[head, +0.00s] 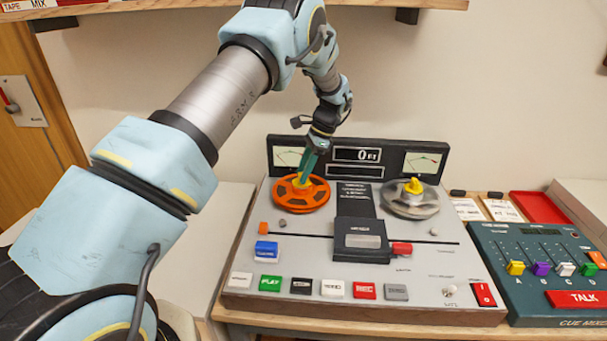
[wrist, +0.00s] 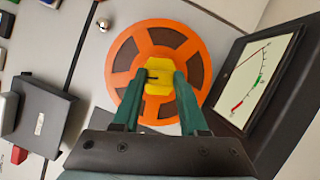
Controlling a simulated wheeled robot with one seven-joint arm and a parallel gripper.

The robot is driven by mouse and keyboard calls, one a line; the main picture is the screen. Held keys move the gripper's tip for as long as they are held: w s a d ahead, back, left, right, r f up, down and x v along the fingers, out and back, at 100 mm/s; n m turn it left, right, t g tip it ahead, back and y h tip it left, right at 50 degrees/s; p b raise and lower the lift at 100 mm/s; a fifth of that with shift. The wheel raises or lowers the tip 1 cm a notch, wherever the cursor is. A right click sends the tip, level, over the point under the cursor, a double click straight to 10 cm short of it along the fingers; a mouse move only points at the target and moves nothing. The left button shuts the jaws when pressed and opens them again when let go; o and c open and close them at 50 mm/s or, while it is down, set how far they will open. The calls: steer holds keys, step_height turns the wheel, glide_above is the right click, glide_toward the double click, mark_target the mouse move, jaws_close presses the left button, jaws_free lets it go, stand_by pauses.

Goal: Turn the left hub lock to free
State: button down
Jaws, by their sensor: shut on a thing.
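The left reel (head: 288,195) is orange and lies on the tape machine's grey deck (head: 250,262) at the back left. It fills the middle of the wrist view (wrist: 128,75). Its yellow hub lock (wrist: 160,76) sits at the reel's centre, with a dark mark on its top. My gripper (wrist: 158,92) is shut on this left hub lock, one green finger on each side. In the head view my gripper (head: 304,172) points down at the reel and largely hides the lock. The marking for the lock's position cannot be read.
The right reel (head: 410,204) is grey with its own yellow hub lock (head: 413,186). A meter panel (head: 355,171) stands upright close behind the reels. A dark head cover (head: 360,240) and a row of coloured buttons (head: 333,288) lie in front. A cue mixer (head: 530,300) is at the right.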

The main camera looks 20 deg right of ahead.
steer(key=n, duration=0.2)
steer(key=n+g+b, duration=0.1)
steer(key=shift+w+n+g, duration=0.15)
steer(key=shift+n+g, duration=0.15)
steer(key=shift+n, duration=0.1)
steer(key=n+g, duration=0.1)
steer(key=n, duration=0.2)
steer(key=shift+w+n+h+b, duration=0.1)
steer(key=shift+n+h+b, duration=0.2)
steer(key=shift+h+b, duration=0.1)
steer(key=n+g, duration=0.1)
steer(key=n, duration=0.2)
steer(key=n+g+h, duration=0.1)
steer(key=n, duration=0.2)
steer(key=shift+w+a+h+b, duration=0.1)
steer(key=shift+a+h+b, duration=0.05)
steer(key=shift+h+b, duration=0.2)
steer(key=shift+n, duration=0.4)
steer(key=shift+c, duration=2.2)
jaws_free()
steer(key=shift+r, duration=0.1)
steer(key=b+v, duration=0.2)
steer(key=v, duration=0.8)
steer(key=shift+w+r, duration=0.2)
steer(key=shift+r, duration=0.05)
